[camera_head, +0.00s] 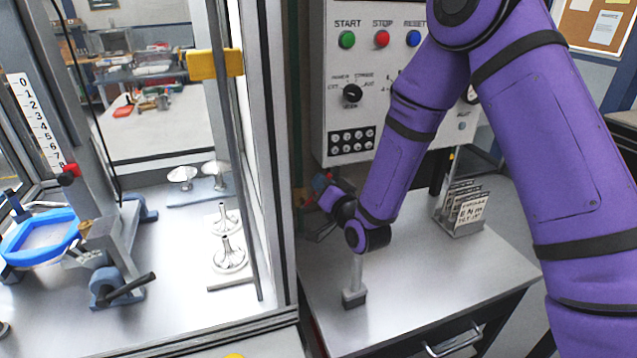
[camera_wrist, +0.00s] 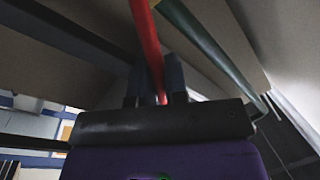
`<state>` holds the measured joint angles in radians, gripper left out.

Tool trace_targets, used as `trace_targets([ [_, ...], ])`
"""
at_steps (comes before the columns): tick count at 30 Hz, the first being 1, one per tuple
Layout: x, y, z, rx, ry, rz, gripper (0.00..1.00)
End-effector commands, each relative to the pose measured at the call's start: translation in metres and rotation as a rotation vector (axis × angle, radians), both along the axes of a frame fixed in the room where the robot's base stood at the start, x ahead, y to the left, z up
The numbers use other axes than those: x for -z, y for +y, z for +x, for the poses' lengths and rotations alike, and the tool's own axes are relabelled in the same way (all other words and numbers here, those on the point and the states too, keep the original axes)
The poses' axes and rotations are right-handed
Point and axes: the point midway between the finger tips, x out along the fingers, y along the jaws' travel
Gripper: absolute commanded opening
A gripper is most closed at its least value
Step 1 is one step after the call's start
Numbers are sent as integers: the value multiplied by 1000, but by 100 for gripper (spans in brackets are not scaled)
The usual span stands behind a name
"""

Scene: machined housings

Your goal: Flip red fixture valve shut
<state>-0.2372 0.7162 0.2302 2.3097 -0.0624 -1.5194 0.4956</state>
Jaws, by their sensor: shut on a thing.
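The red valve handle (camera_wrist: 148,45) is a long, thin red bar running up through the wrist view. My gripper (camera_wrist: 156,92) is shut on it, with one dark finger on either side of the bar. In the head view a small patch of the red handle (camera_head: 320,181) shows beside my gripper (camera_head: 326,196), close to the enclosure's right-hand post. My wrist and fingers hide most of the valve there. A greenish pipe (camera_wrist: 205,40) runs next to the handle in the wrist view. I cannot tell the handle's exact angle to it.
A control panel (camera_head: 346,60) with green, red and blue buttons stands behind my arm. The metal bench (camera_head: 420,290) holds a small post on a block (camera_head: 354,285) and a card rack (camera_head: 462,210). The framed enclosure at left holds a blue-rimmed fixture (camera_head: 40,237).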

Motion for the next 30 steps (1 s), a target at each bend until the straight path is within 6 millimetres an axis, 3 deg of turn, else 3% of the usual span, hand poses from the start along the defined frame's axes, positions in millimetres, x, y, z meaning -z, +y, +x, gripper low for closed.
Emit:
trace_targets([
  [22,6,-6,2,1,32,106,0],
  [23,6,-6,2,1,32,106,16],
  [26,6,-6,2,1,32,106,38],
  [30,6,-6,2,1,32,106,38],
])
